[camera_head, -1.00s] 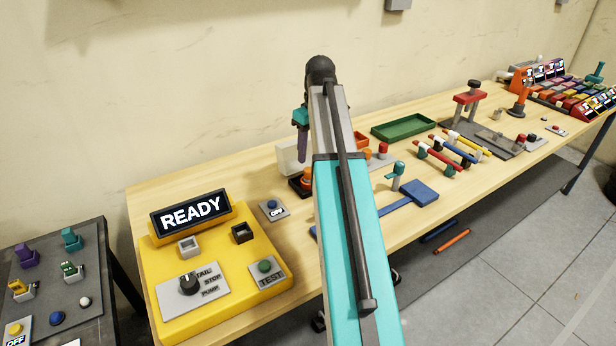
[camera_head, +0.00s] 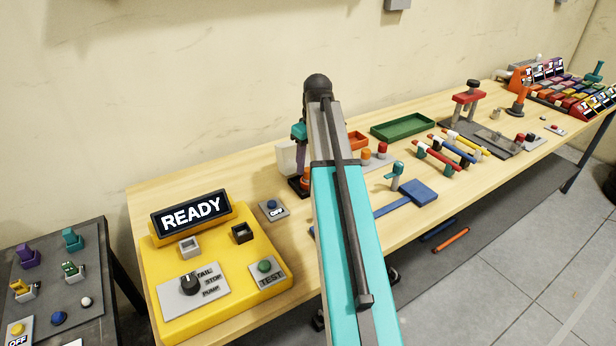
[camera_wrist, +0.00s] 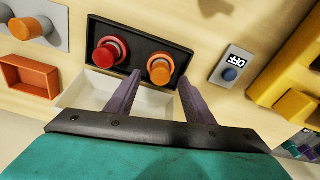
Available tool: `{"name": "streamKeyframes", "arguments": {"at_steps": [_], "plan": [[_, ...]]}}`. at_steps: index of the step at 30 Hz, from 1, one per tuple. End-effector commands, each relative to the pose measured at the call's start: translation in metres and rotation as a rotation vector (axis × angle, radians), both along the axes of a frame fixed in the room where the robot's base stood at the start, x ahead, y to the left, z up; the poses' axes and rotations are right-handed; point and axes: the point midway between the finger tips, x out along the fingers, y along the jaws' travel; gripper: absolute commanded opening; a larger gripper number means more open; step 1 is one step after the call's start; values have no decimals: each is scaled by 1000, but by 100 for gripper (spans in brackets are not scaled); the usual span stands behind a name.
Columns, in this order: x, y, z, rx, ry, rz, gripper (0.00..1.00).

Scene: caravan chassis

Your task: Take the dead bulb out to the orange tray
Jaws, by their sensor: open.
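In the wrist view a black housing (camera_wrist: 140,38) holds a red round-topped piece (camera_wrist: 109,50) and an orange one (camera_wrist: 160,68). Which of them is the dead bulb I cannot tell. My gripper (camera_wrist: 160,80) is open, its two purple fingers on either side of the orange piece's near side. Contact cannot be made out. The orange tray (camera_wrist: 28,76) looks empty and lies left of the housing; in the head view it shows partly behind my arm (camera_head: 357,139). In the head view my arm hides most of the housing (camera_head: 297,187).
A whitish open box or cover (camera_wrist: 85,88) adjoins the housing, partly behind my gripper. A grey OFF switch (camera_wrist: 232,68) sits to the right. The yellow READY console (camera_head: 215,270) is left of my arm. A green tray (camera_head: 403,126) lies farther back.

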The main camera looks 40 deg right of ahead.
Motion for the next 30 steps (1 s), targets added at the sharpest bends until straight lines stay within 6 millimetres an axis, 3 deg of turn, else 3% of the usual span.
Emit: {"name": "streamKeyframes", "arguments": {"at_steps": [12,30], "plan": [[3,3,-35,0,0,2,48],[4,3,-37,0,-1,2,48]]}}
